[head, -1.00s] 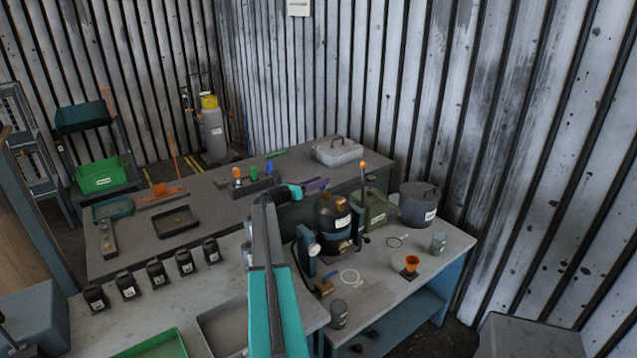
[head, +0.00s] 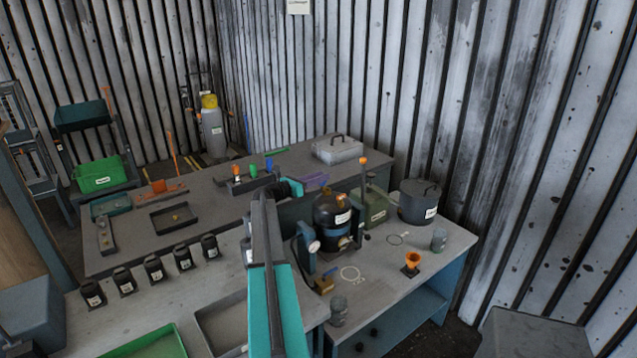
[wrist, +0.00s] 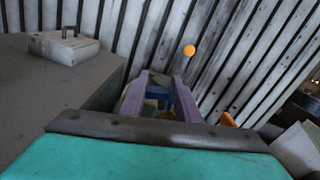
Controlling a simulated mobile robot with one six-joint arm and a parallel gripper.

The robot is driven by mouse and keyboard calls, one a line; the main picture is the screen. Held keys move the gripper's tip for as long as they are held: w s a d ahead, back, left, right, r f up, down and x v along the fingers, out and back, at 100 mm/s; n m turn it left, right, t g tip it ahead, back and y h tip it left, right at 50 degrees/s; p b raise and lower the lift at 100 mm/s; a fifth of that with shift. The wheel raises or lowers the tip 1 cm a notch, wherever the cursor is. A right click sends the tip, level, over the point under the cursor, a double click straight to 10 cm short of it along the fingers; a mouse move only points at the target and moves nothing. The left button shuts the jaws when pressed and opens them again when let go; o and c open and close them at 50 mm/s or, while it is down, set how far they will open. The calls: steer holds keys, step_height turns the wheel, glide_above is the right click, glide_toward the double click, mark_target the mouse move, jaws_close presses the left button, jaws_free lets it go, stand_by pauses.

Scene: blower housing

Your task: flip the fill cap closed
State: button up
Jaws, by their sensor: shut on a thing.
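The black blower housing (head: 328,214) stands upright on the right bench in the head view, with a white label and brownish-orange parts on top. I cannot make out the fill cap clearly there. My gripper (head: 318,181), with purple fingers, is beside the top of the housing, at its upper left. In the wrist view the fingers of my gripper (wrist: 160,85) reach forward and stand apart. A blue and yellowish shape shows between them. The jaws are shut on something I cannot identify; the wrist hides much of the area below.
An orange-knobbed lever (head: 363,162) stands just right of the housing. A light grey case (head: 337,150) lies behind. Several black bottles (head: 154,268) line the left bench.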

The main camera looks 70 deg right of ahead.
steer(key=m+b, duration=0.2)
steer(key=b, duration=0.1)
steer(key=m+b, duration=0.2)
steer(key=b, duration=0.1)
steer(key=s+a+m+b, duration=0.1)
steer(key=m+b, duration=0.1)
steer(key=b, duration=0.1)
steer(key=shift+s+r, duration=0.1)
steer(key=shift+r, duration=0.3)
steer(key=m+b, duration=0.2)
steer(key=b, duration=0.1)
steer(key=s+m+b, duration=0.1)
steer(key=b, duration=0.1)
steer(key=shift+a+r+m, duration=0.1)
steer(key=shift+a+m, duration=0.2)
steer(key=m+b, duration=0.2)
steer(key=b, duration=0.1)
steer(key=shift+s+a, duration=0.25)
steer(key=shift+s, duration=0.15)
steer(key=shift+s+m+b, duration=0.15)
steer(key=shift+m+b, duration=0.5)
steer(key=shift+m, duration=0.05)
steer(key=shift+a, duration=0.1)
steer(key=o, duration=0.8)
steer(key=shift+o, duration=0.7)
steer(key=shift+s+f, duration=0.15)
steer(key=shift+f, duration=0.05)
steer(key=shift+a, duration=0.2)
